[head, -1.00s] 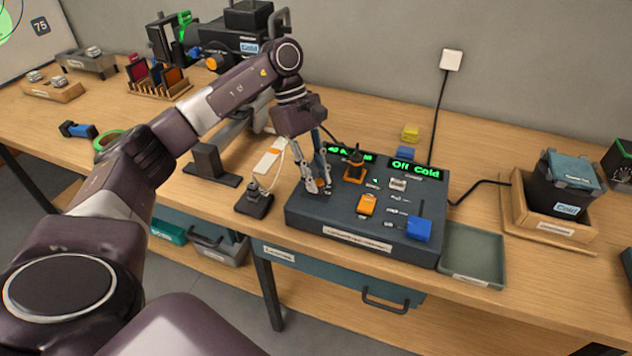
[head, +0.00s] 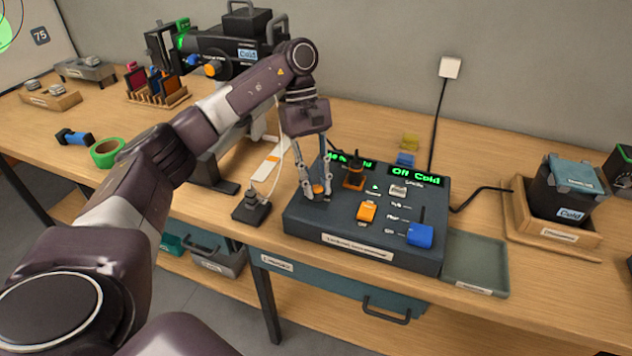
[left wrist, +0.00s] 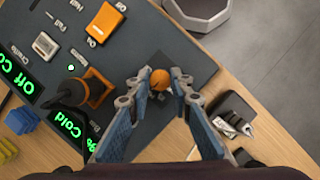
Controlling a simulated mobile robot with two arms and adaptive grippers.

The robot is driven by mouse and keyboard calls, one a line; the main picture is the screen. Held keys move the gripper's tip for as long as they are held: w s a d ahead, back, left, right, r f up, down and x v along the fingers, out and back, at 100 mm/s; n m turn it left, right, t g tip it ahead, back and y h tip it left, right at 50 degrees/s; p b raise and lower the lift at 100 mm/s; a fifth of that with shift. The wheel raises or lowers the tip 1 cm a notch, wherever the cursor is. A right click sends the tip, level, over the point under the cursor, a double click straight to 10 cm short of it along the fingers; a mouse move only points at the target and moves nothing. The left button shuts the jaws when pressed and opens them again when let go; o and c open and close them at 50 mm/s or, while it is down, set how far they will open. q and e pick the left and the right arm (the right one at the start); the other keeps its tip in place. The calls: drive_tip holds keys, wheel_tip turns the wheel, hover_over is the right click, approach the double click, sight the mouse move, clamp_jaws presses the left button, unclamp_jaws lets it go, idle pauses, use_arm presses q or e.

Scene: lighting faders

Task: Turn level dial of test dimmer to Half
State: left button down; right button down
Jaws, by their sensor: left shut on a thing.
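The dark dimmer console (head: 300,228) sits on the wooden bench, and it also fills the upper part of the left wrist view (left wrist: 150,30). A small round orange dial (head: 318,188) is at the console's left side. My left gripper (head: 316,194) points down with a fingertip on either side of the dial and is shut on it. In the left wrist view the dial (left wrist: 160,79) shows between the fingertips; its pointer mark cannot be made out. The left green display (head: 350,161) is partly hidden by my gripper. My right gripper is out of view.
Beside the dial are an orange-based black knob (head: 354,172), an orange switch (head: 366,211) and a blue fader (head: 420,234). The right display (head: 414,174) reads "Off Cold". A black plug device (head: 252,208) stands left of the console, and an empty tray (head: 475,262) right of it.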

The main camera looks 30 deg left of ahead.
use_arm(q)
drive_tip(key=c, duration=1.7)
unclamp_jaws()
drive_tip(key=shift+c, duration=0.2)
drive_tip(key=v, duration=1.2)
